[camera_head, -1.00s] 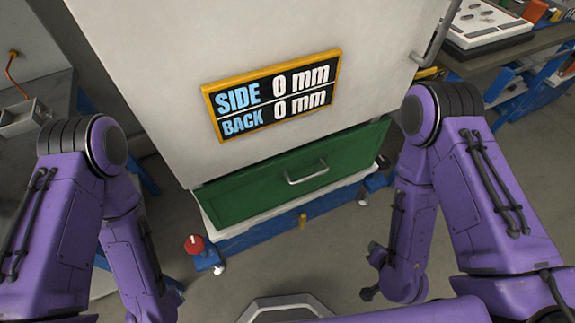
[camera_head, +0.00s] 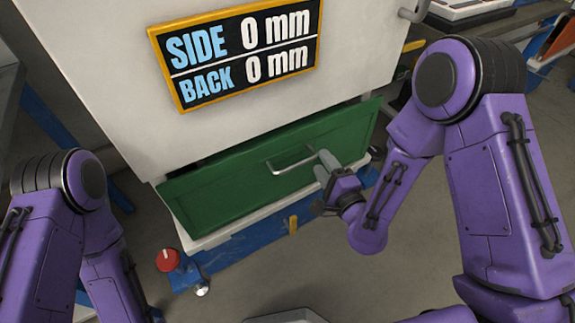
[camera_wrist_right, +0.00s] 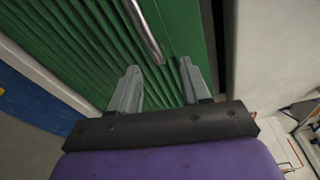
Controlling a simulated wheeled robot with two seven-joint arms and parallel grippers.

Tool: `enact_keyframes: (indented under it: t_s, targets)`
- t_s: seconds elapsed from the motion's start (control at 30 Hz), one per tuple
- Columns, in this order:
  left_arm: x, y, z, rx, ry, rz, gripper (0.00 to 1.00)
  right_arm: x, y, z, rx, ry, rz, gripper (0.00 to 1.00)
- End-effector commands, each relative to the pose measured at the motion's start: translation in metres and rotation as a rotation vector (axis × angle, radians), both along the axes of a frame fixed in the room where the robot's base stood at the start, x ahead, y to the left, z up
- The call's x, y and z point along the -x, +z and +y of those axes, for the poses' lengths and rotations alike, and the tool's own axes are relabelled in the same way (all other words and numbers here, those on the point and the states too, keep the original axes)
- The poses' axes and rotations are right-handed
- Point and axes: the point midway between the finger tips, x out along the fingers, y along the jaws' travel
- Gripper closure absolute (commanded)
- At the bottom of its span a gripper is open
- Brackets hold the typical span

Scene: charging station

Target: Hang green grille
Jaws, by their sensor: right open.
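The green grille (camera_head: 235,183) is a wide green panel with a silver handle (camera_head: 292,161), at the bottom of the white cabinet. In the right wrist view the ribbed grille (camera_wrist_right: 75,45) fills the upper left, and its handle (camera_wrist_right: 144,30) runs down toward my fingers. My right gripper (camera_head: 324,166) is at the right end of the handle, in front of the panel. In the right wrist view my right gripper (camera_wrist_right: 160,80) is open, with the handle's lower end near the gap between its fingers. I cannot tell whether they touch. My left gripper is out of view.
The white cabinet (camera_head: 110,90) carries a sign (camera_head: 240,55) reading SIDE 0 mm, BACK 0 mm. A blue base (camera_head: 235,250) with a red knob (camera_head: 168,259) is below the grille. Grey floor in front is clear. A workbench stands at upper right.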

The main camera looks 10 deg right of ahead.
Motion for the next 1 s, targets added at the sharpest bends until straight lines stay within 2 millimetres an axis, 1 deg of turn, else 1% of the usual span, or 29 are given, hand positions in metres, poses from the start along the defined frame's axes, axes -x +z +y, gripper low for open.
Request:
enact_keyframes:
  t_s: [0.03, 0.1, 0.17, 0.4, 0.47, 0.5, 0.53, 0.57, 1.0]
  targets:
    - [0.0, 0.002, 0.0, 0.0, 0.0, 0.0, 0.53, -0.01, 0.001, 0.003, -0.001, -0.001, -0.003, 0.53]
    - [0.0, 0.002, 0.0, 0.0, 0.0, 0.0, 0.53, -0.021, 0.0, 0.005, 0.0, 0.0, -0.002, 0.53]
    - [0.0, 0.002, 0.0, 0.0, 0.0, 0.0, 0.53, -0.027, -0.001, 0.006, 0.001, -0.001, -0.002, 0.53]
    - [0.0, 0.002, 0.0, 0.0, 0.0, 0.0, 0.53, -0.03, -0.002, 0.006, 0.0, -0.001, 0.0, 0.53]
    - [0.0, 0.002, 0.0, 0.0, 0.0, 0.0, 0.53, -0.03, -0.002, 0.006, 0.001, -0.001, 0.0, 0.72]
    - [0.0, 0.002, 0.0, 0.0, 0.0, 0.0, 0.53, -0.029, -0.002, 0.006, 0.001, -0.001, 0.0, 0.85]
    - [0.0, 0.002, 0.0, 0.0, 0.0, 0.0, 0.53, -0.029, -0.002, 0.006, 0.001, -0.001, 0.0, 0.95]
    - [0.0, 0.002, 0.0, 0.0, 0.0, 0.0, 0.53, -0.029, -0.002, 0.006, 0.001, -0.001, 0.0, 1.0]
    - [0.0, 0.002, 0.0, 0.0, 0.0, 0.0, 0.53, -0.029, -0.002, 0.006, 0.0, -0.001, 0.0, 1.0]
